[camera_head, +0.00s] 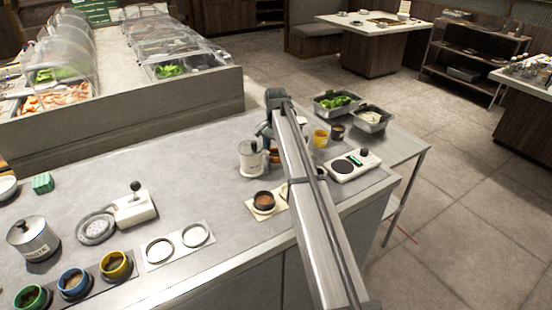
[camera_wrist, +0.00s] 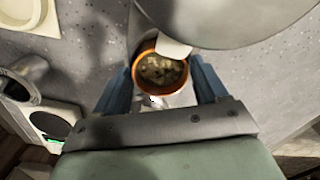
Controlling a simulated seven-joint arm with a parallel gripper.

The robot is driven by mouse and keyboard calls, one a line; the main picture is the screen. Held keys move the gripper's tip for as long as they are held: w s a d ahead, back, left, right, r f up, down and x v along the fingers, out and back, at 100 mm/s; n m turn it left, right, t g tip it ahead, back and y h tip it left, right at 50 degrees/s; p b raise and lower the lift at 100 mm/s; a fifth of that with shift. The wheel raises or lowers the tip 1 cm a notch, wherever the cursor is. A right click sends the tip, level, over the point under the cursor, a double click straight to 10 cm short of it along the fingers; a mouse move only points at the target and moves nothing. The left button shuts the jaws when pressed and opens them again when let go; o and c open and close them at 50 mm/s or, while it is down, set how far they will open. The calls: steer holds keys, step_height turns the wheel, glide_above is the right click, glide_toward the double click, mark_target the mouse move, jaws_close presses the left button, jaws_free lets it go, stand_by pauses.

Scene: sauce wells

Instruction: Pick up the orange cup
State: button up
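The orange cup (camera_wrist: 137,68) is in the wrist view, with an orange rim and chunky, greenish-brown contents. It sits between the two blue fingers of my gripper (camera_wrist: 161,70). The fingers are spread on either side of its rim, with a slim gap at the right; contact at the left is unclear. In the head view an orange-brown cup (camera_head: 275,157) shows partly beside my arm, which hides much of the gripper there. A white piece overlaps the cup's far rim in the wrist view.
A white scale (camera_head: 354,165), a yellow cup (camera_head: 320,139) and a dark cup (camera_head: 338,132) stand to the right. A brown cup (camera_head: 263,199) is nearer.

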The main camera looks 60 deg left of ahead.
steer(key=c, duration=0.7)
steer(key=shift+r, duration=0.5)
step_height(320, 180, up, 9)
steer(key=d, duration=0.1)
steer(key=s+d+f, duration=0.1)
steer(key=d, duration=0.4)
steer(key=s+d+f, duration=0.1)
steer(key=s+d, duration=0.1)
steer(key=d, duration=0.3)
steer(key=s+d, duration=0.1)
steer(key=d, duration=0.5)
steer(key=shift+s+f, duration=0.25)
steer(key=shift+f, duration=0.15)
